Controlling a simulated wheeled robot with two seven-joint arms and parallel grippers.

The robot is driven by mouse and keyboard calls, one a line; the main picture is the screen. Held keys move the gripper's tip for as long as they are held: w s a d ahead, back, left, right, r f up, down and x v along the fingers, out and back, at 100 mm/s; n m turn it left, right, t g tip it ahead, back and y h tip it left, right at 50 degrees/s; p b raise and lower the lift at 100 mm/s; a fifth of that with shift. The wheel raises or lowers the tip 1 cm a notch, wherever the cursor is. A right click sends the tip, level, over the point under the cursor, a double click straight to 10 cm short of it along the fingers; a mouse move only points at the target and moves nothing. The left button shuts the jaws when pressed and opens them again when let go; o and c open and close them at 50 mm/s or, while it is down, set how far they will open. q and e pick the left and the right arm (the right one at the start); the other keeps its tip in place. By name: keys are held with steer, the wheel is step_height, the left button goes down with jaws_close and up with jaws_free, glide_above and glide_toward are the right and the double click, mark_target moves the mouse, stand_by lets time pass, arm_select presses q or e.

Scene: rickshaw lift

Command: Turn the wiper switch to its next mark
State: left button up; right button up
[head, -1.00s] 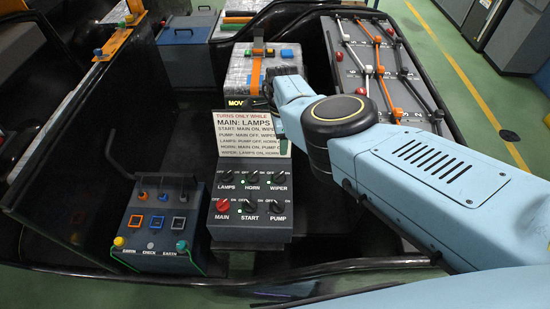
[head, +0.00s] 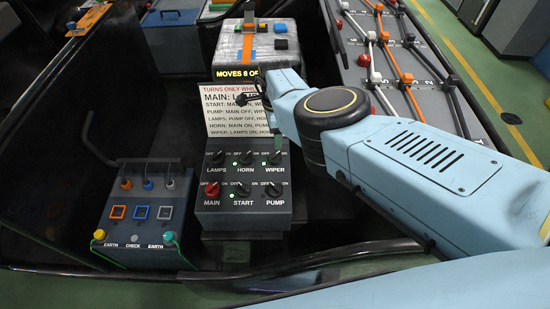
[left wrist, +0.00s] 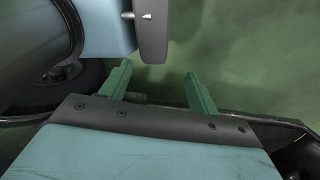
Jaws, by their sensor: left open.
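The wiper switch (head: 275,158) is a black knob at the upper right of the grey switch panel (head: 215,219), marked OFF and ON. My right gripper (head: 276,149) reaches down from the right at this knob. A greenish finger shows just above it; touching or apart, and the finger gap, cannot be told. The lamps (head: 217,157) and horn (head: 246,157) knobs are in the same row. Below are the red main knob (head: 211,189), the start knob (head: 243,188) and the pump knob (head: 274,189). My left gripper (left wrist: 155,82) is open and empty in the left wrist view.
A white rule sign (head: 228,123) stands behind the panel, partly covered by my right wrist. A box with coloured sockets (head: 140,225) is at left. A black rail (head: 340,250) runs in front.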

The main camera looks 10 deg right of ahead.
mark_target(275, 155)
step_height(275, 155, down, 9)
steer(key=b, duration=0.7)
steer(key=shift+b, duration=0.3)
steer(key=shift+f+b, duration=0.65)
steer(key=shift+f, duration=0.15)
steer(key=c, duration=0.9)
steer(key=shift+c, duration=0.4)
arm_select(q)
step_height(275, 155, down, 10)
steer(key=a, duration=0.2)
steer(key=shift+w+a+r, duration=0.15)
steer(key=shift+a, duration=0.05)
